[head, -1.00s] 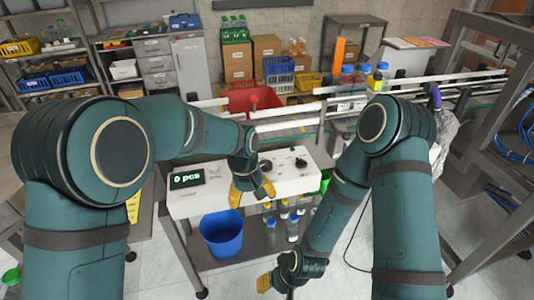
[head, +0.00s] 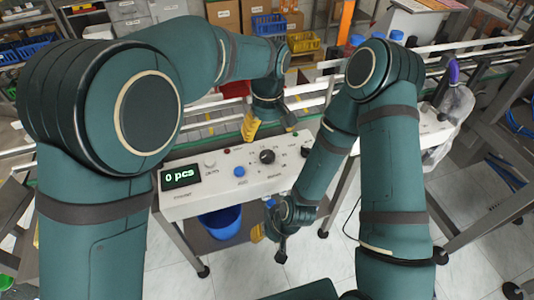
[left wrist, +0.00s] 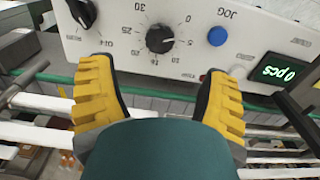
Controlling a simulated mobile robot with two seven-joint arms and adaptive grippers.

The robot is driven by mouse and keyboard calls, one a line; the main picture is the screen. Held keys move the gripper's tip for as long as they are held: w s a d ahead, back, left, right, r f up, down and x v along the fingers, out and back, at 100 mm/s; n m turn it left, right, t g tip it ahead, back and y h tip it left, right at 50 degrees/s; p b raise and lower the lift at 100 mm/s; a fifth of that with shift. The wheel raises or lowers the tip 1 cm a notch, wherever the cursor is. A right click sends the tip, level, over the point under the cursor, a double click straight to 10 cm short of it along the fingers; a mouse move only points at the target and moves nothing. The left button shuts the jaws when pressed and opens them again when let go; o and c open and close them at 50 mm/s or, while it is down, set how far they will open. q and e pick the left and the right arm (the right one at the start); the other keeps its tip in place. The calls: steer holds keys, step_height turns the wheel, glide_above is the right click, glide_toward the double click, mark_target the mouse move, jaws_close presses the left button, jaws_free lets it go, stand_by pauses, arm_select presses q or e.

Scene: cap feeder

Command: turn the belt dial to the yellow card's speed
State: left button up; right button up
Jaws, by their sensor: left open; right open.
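The white control panel (head: 215,198) carries a black dial (head: 267,157) with a ring of numbers. In the left wrist view this dial (left wrist: 160,38) appears upside down, with a pale pointer line; the exact setting is hard to read. My left gripper (head: 270,123) is open and empty above the panel's back edge, its yellow fingers apart from the dial. In the left wrist view the dial lies just beyond and between the fingertips. My right gripper (head: 275,228) is open, low in front of the panel. I cannot make out a yellow card.
A second dark dial (left wrist: 82,12) sits beside the numbered one. A blue JOG button (head: 239,171) and a display reading 0 pcs (head: 181,176) are to its left in the head view. A blue bin (head: 220,222) stands below. Conveyor rails run behind.

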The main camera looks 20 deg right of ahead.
mark_target(267, 155)
arm_select(q)
step_height(267, 155, down, 9)
steer(key=shift+w+f+b, duration=0.15)
steer(key=shift+b, duration=0.4)
steer(key=c, duration=1.2)
